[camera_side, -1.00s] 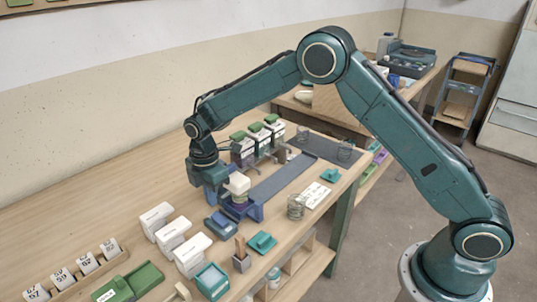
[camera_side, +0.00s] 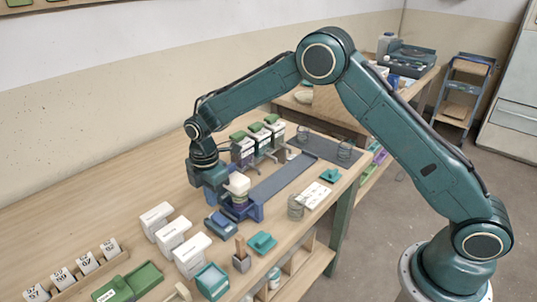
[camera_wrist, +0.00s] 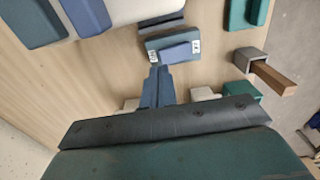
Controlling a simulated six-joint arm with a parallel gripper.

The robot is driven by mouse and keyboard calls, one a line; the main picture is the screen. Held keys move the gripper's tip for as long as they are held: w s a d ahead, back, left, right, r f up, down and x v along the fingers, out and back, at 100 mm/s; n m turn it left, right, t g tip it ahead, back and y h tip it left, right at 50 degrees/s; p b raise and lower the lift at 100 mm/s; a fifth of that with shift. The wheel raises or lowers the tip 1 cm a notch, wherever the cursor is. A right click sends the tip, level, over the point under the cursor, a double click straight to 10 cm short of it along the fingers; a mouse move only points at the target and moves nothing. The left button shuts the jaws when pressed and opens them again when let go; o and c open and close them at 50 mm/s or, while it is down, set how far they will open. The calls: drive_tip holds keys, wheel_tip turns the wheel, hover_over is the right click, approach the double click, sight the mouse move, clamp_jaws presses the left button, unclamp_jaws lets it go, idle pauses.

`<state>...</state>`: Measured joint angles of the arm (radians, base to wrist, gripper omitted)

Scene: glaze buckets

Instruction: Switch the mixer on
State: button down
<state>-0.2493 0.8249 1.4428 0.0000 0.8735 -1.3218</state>
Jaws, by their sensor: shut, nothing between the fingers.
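The mixer (camera_side: 239,186) stands on the table with a pale head and a blue base. A blue switch box (camera_side: 221,222) sits in front of it. In the wrist view the switch box (camera_wrist: 182,38) shows a lighter blue rocker (camera_wrist: 180,52) with a small white label at each end; I cannot read the labels or tell which side is pressed. My gripper (camera_wrist: 157,72) is shut and empty, its fingertips close to the rocker's left end in the picture. Contact cannot be told. In the side view my gripper (camera_side: 217,200) is beside the mixer, its fingertips hard to make out.
White boxes (camera_side: 173,234) stand in a row left of the switch box. A small pot with a brown handle (camera_side: 241,260) and a teal block (camera_side: 262,243) are nearer the front edge. Green-lidded containers (camera_side: 257,138) stand behind. A grey strip (camera_side: 283,180) runs right of the mixer.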

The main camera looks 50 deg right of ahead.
drive_tip(key=shift+f, duration=1.85)
idle(0.8)
drive_tip(key=shift+r, duration=3.5)
